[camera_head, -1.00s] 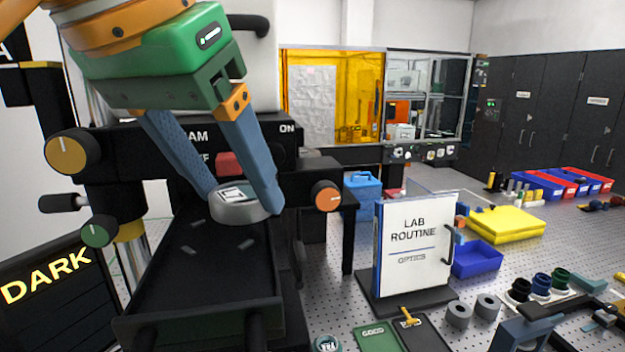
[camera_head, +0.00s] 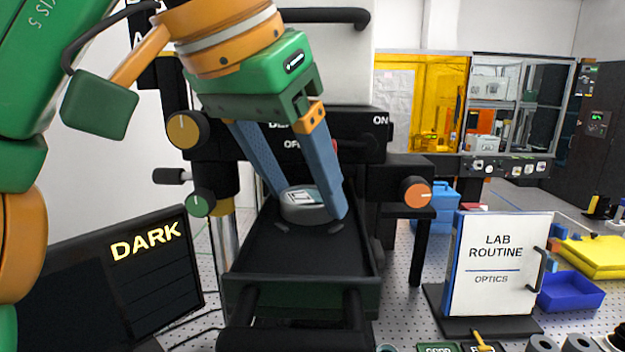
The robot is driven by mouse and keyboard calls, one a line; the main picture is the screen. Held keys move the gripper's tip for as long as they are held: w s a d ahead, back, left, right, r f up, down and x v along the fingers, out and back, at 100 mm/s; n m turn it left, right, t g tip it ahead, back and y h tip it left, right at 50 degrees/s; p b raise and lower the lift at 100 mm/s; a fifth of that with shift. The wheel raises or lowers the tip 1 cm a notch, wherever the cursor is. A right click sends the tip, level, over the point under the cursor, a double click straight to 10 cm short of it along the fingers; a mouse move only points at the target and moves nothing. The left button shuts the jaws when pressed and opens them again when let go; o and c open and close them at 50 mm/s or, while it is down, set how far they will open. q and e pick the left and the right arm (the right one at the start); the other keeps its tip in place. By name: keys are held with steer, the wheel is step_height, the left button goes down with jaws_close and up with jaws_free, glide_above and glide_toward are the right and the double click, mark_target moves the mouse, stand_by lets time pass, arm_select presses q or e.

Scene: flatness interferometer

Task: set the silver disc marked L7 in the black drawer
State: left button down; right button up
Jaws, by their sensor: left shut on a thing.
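The silver disc (camera_head: 303,214) has a white label on top whose marking is too small to read surely. My left gripper (camera_head: 308,204) is shut on it, with one blue finger on each side. The disc is over the back part of the pulled-out black drawer (camera_head: 300,260), between its side walls. I cannot tell whether the disc touches the drawer floor. Small grey pads show on the drawer floor near the disc. My right gripper is not in view.
The black instrument housing with an orange knob (camera_head: 415,193) stands behind and beside the drawer. A DARK display (camera_head: 145,245) is at left. A LAB ROUTINE sign (camera_head: 497,265) and a blue bin (camera_head: 570,292) are at right.

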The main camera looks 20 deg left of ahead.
arm_select(q)
steer(key=shift+f+b, duration=0.3)
steer(key=shift+f, duration=0.25)
